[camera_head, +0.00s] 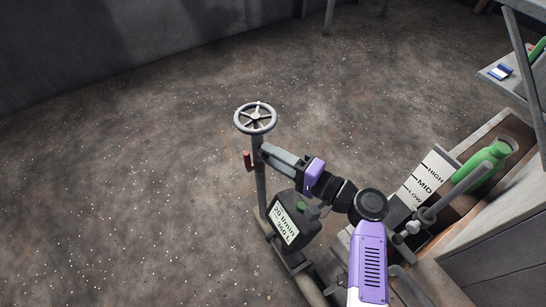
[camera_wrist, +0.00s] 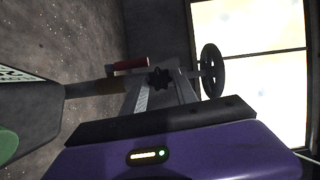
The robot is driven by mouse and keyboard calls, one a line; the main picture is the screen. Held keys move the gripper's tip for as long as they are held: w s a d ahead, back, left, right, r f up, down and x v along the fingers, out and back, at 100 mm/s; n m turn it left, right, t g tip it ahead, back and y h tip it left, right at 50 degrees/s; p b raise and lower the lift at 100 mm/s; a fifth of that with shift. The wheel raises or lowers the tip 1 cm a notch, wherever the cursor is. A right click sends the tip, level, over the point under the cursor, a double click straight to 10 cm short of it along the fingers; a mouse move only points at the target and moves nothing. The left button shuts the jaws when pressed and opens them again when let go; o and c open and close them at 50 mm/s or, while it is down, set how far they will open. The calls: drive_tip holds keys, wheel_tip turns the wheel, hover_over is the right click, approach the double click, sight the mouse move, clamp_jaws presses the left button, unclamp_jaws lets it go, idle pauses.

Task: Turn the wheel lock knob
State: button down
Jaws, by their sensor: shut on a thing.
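The wheel lock knob (camera_wrist: 158,78) is a small black star-shaped knob on the grey post in the wrist view. It sits between the two grey fingers of my gripper (camera_wrist: 160,82), and the gripper is shut on it. In the head view my gripper (camera_head: 266,150) reaches the post just below the grey handwheel (camera_head: 255,117), and its fingers hide the knob there. The handwheel (camera_wrist: 212,71) also shows edge-on in the wrist view, right of the fingers.
A red handle (camera_head: 246,160) sticks out beside the post. A dark meter box (camera_head: 294,221) with a display is below my arm. A white HIGH/MID/LOW gauge (camera_head: 422,183) and a green part (camera_head: 490,165) are at right. The floor at left is clear.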

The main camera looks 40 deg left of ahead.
drive_tip(key=shift+f+m, duration=0.15)
drive_tip(key=shift+m, duration=0.35)
drive_tip(key=c, duration=1)
unclamp_jaws()
drive_tip(key=shift+o, duration=0.2)
